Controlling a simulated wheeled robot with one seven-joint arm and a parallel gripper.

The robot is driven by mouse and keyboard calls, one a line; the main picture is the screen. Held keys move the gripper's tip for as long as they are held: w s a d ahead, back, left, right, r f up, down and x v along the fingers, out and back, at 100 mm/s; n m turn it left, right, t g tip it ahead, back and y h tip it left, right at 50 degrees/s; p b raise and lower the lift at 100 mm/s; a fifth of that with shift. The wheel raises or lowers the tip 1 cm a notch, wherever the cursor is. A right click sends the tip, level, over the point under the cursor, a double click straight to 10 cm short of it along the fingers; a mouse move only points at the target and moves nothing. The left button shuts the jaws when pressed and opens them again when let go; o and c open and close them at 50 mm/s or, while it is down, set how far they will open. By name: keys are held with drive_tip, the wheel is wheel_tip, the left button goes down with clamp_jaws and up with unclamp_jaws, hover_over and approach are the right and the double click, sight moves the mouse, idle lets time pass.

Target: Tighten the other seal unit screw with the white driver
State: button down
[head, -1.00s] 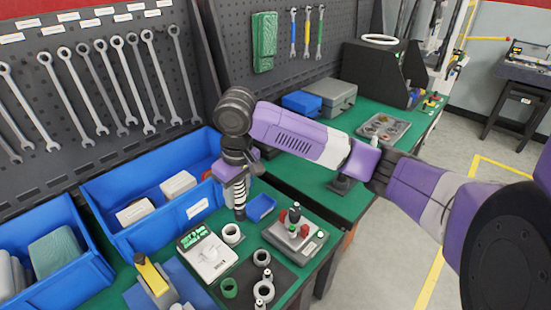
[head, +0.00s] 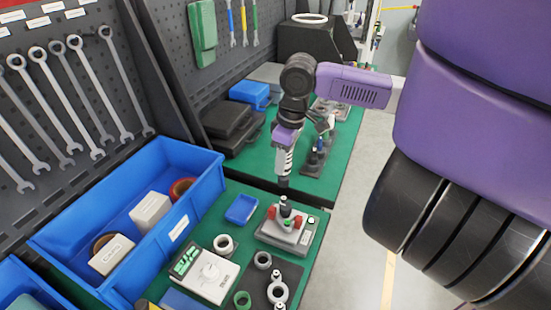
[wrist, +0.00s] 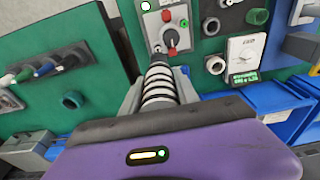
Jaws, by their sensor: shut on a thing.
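The white driver (head: 287,162) has a white shaft with black bands and a dark tip. My gripper (head: 288,138) is shut on it and holds it nearly upright, tip down; it also shows between the fingers in the wrist view (wrist: 159,88). The seal unit (head: 290,232) is a grey block on the green bench, with red knobs on two sides and a dark part in the middle. It also shows in the wrist view (wrist: 152,28), just beyond the driver. The driver's tip appears just above or behind the unit; contact cannot be told. The screw heads are too small to make out.
A small blue tray (head: 241,209) and a white scale (head: 204,274) stand left of the unit. Several grey rings and a green ring (head: 242,300) lie in front. A large blue bin (head: 130,223) is further left. A second bench stands behind.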

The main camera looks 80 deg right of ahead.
sight(284, 181)
drive_tip(key=shift+f+b, duration=2.15)
drive_tip(key=shift+f, duration=0.3)
drive_tip(key=shift+s+f+b, duration=0.1)
drive_tip(key=shift+f+b, duration=0.35)
drive_tip(key=shift+f, duration=0.6)
idle(0.5)
drive_tip(key=shift+f+p, duration=0.3)
drive_tip(key=shift+f, duration=0.25)
idle(3.5)
